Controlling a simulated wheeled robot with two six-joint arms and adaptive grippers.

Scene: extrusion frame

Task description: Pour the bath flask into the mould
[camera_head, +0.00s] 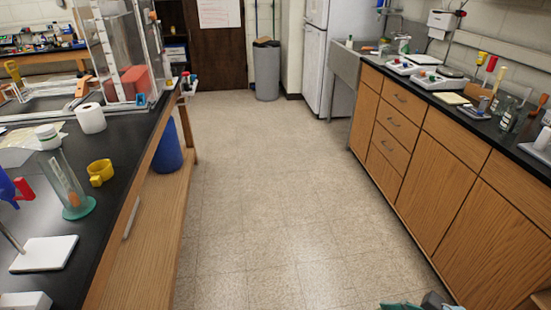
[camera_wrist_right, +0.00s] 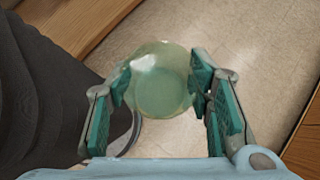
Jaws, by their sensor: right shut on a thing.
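A round, clear, greenish flask (camera_wrist_right: 163,88) sits between the teal fingers of my right gripper (camera_wrist_right: 162,75) in the right wrist view. The fingers are shut on its sides, and the floor shows below it. Only its rounded body and a circular greenish area show; I cannot tell its tilt or its contents. A teal and grey part of my right gripper (camera_head: 425,302) shows at the bottom edge of the head view, with the flask out of that picture. I cannot make out a mould in either view. My left gripper is not in view.
A counter (camera_head: 440,95) with wooden drawers and glassware runs along the right. The floor (camera_head: 285,190) between is clear; a grey bin (camera_head: 267,72) stands behind.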

